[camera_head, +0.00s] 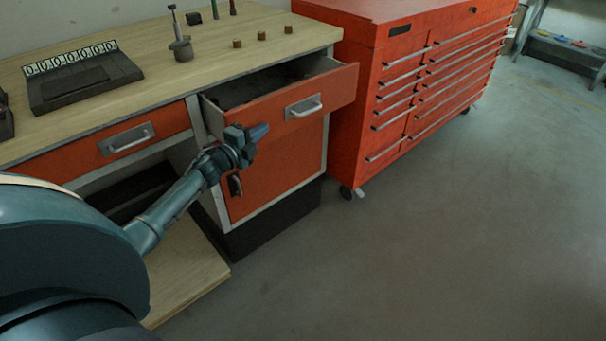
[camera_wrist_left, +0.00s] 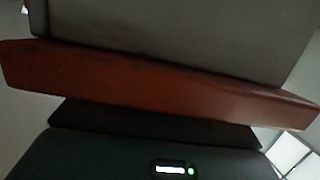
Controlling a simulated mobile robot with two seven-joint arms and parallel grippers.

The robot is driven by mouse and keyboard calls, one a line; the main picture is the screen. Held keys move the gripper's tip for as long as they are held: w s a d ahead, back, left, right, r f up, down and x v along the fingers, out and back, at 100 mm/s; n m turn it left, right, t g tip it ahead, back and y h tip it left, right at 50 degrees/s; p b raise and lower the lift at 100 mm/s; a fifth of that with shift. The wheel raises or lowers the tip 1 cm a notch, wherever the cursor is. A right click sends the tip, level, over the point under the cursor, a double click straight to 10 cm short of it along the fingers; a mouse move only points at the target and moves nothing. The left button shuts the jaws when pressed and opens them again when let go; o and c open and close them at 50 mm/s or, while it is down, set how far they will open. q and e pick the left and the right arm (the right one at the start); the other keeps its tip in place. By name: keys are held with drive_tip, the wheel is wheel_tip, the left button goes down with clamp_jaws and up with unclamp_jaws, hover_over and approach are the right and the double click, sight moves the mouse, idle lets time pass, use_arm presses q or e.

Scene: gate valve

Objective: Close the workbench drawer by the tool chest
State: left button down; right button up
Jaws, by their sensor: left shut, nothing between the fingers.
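The workbench drawer (camera_head: 270,109) by the tool chest is pulled out, with its dark inside showing behind an orange front and a silver handle (camera_head: 304,106). My left gripper (camera_head: 258,132) is shut and empty. It is in front of the drawer front's lower left part, left of the handle; I cannot tell whether it touches. In the left wrist view an orange panel edge (camera_wrist_left: 150,88), likely the drawer front, crosses the picture close to the camera. The red tool chest (camera_head: 385,110) stands right of the drawer. My right gripper is not in view.
A second orange drawer (camera_head: 150,125) at left is shut. An orange cabinet door (camera_head: 285,165) is below. The floor (camera_head: 440,240) in front is clear.

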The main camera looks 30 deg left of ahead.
use_arm(q)
drive_tip(key=a, duration=0.1)
drive_tip(key=w+a+b, duration=0.1)
drive_tip(key=a, duration=0.1)
drive_tip(key=a+b, duration=0.1)
drive_tip(key=shift+w+a+f, duration=0.15)
drive_tip(key=shift+w+a, duration=0.05)
drive_tip(key=shift+w, duration=0.05)
drive_tip(key=shift+w+a+b, duration=0.3)
drive_tip(key=shift+a+b, duration=0.3)
drive_tip(key=shift+a, duration=0.1)
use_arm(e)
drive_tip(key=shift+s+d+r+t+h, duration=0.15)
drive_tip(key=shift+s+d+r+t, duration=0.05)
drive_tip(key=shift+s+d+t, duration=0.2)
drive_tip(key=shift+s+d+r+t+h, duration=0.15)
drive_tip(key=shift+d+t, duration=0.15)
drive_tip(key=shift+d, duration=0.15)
use_arm(q)
drive_tip(key=shift+d, duration=0.1)
